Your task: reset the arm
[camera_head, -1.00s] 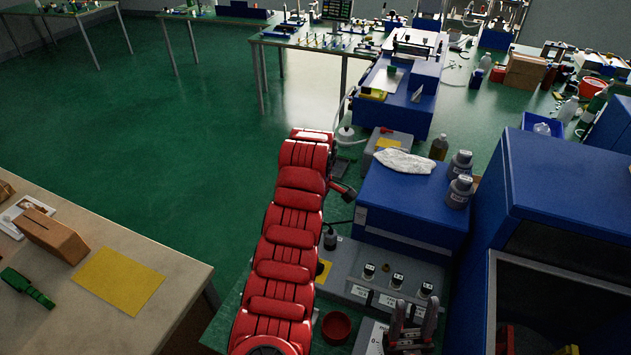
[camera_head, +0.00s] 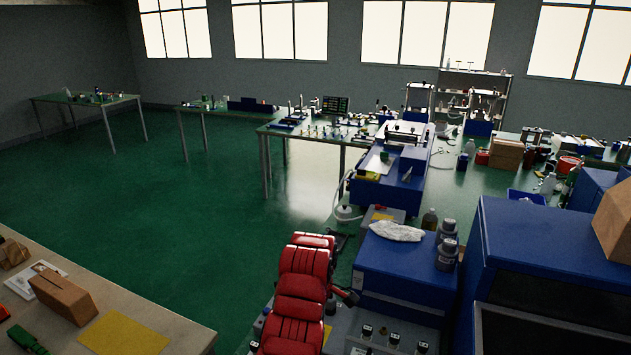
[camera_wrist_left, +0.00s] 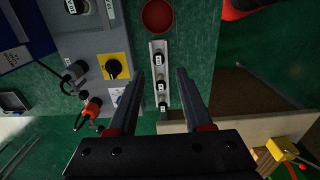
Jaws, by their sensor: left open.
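My red segmented arm (camera_head: 303,290) rises from the bottom centre of the head view, in front of the blue machine. Its gripper is not visible there. In the left wrist view my left gripper (camera_wrist_left: 162,85) has its two dark fingers apart. Nothing is held between them. A pale strip holding small black-and-white labelled parts (camera_wrist_left: 160,80) lies below, seen through the gap between the fingers. I cannot tell how far below the fingers it is. My right gripper is in neither current view.
Green floor (camera_head: 170,220) is open at left.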

